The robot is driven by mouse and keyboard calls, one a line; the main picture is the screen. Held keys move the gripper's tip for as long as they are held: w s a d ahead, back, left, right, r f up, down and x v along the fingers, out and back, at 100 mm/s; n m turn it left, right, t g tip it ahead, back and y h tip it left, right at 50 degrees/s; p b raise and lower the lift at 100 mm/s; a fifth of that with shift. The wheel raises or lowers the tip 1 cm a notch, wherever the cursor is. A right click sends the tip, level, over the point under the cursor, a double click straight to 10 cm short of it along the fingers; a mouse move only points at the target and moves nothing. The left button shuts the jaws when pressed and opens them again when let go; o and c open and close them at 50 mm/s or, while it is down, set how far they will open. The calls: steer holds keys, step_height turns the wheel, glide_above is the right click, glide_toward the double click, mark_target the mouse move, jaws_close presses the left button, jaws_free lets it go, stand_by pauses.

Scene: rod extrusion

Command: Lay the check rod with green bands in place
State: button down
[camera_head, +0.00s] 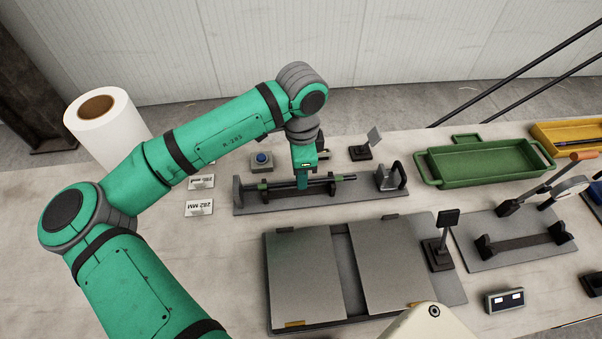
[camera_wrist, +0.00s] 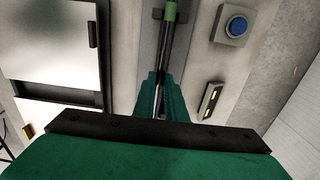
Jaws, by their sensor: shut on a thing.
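The check rod (camera_head: 345,178) is dark, with a green band near its left end and another green part towards its right. It lies lengthwise along a grey fixture plate (camera_head: 375,205) with small supports. My gripper (camera_head: 303,184) points down over the rod's middle and is shut on it. In the wrist view, the rod (camera_wrist: 166,40) runs up from between my green fingers (camera_wrist: 160,95), with a green band near the top edge. The rod is at support height; I cannot tell whether it rests in the supports or hangs just above them.
A metal stop block (camera_head: 389,177) stands at the plate's right end. A blue button box (camera_head: 262,161) is behind, and a "282 MM" card (camera_head: 199,208) is at left. A grey panelled station (camera_head: 300,275) lies in front. A green tray (camera_head: 487,165) stands at right.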

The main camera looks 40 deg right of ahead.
steer(key=shift+w+a, duration=0.15)
steer(key=c, duration=1.7)
jaws_free()
steer(key=shift+w+r, duration=0.1)
steer(key=shift+r, duration=5.35)
